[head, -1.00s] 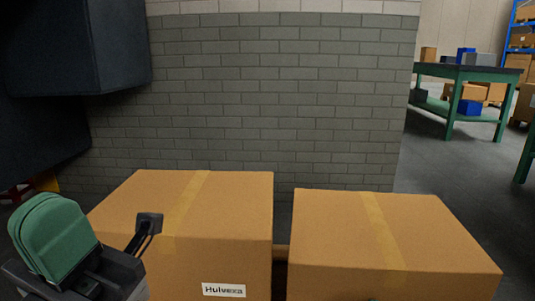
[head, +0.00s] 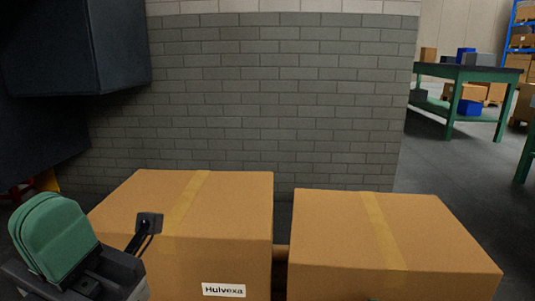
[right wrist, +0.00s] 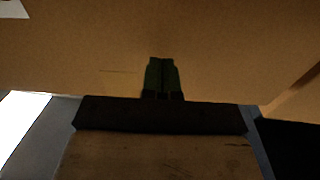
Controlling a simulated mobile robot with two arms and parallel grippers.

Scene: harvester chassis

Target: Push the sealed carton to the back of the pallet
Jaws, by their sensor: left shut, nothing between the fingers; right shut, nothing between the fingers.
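Two taped brown cartons stand side by side in the head view. The left carton (head: 225,205) has a "Hulvexa" label on its front; the right carton (head: 335,225) shows no label. Both look closed, so I cannot tell them apart by sealing. My left gripper (head: 149,224) is shut and empty, in front of the left carton in the picture. My right gripper (right wrist: 162,76) is shut and empty in the right wrist view, its fingertips at or very near a brown carton face (right wrist: 80,55); contact is unclear. The pallet is mostly hidden by the cartons.
A grey brick wall (head: 270,100) stands behind the cartons. A dark box-like body (head: 120,45) hangs at the upper left. A narrow gap separates the cartons. A green table (head: 470,75) and open floor (head: 440,165) lie to the right.

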